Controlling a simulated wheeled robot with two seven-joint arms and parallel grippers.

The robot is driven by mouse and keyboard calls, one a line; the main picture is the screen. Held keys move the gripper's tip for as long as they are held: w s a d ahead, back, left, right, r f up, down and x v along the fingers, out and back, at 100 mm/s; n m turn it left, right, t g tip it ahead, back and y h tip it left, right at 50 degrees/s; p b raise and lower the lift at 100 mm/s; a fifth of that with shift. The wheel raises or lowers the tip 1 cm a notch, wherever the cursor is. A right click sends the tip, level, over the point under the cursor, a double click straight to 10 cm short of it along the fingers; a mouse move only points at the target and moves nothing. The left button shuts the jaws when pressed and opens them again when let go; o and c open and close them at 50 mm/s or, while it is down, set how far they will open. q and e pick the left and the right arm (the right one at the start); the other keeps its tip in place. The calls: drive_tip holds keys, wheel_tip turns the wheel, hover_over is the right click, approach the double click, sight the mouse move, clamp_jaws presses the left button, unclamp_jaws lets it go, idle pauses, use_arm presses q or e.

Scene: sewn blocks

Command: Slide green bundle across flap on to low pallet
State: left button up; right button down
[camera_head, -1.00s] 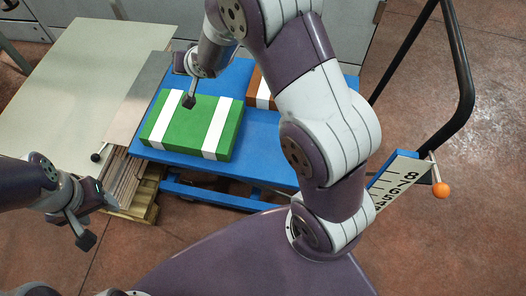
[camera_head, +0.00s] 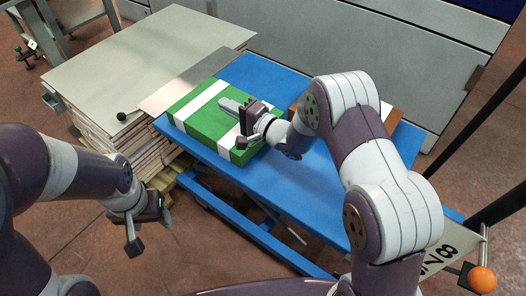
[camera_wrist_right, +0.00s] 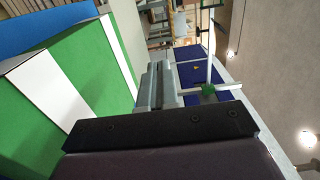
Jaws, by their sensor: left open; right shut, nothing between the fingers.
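The green bundle (camera_head: 207,122), a flat box with white bands, lies on the blue lift table (camera_head: 300,190). Its left side is beside the grey-brown flap (camera_head: 190,78), which spans to the pale-topped stack (camera_head: 140,60). Part of the wooden low pallet (camera_head: 166,182) shows under the stack. My right gripper (camera_head: 229,105) is shut and empty at the bundle's right part. In the wrist view its fingers (camera_wrist_right: 160,88) are beside the green bundle (camera_wrist_right: 95,65); contact cannot be told. My left gripper (camera_head: 163,212) is open, low in front of the stack, its fingertips mostly hidden.
A brown box (camera_head: 391,115) with a white band is on the table behind my right arm. A dark knob (camera_head: 121,116) is at the stack's near edge. The cart's handle ends in an orange ball (camera_head: 481,280) at right. Grey cabinets (camera_head: 330,45) stand behind the table.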

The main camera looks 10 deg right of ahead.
drive_tip(key=b, duration=0.2)
hover_over(253, 145)
drive_tip(key=v, duration=0.4)
wheel_tip(253, 145, down, 10)
drive_tip(key=b, duration=0.5)
drive_tip(key=shift+s, duration=0.15)
drive_tip(key=shift+f+b, duration=0.25)
drive_tip(key=shift+b, duration=0.15)
drive_tip(key=shift+w+a+r, duration=0.1)
drive_tip(key=shift+w+a, duration=0.15)
drive_tip(key=shift+w, duration=0.05)
drive_tip(key=shift+w+r, duration=0.1)
drive_tip(key=shift+r, duration=0.05)
drive_tip(key=shift+a, duration=0.1)
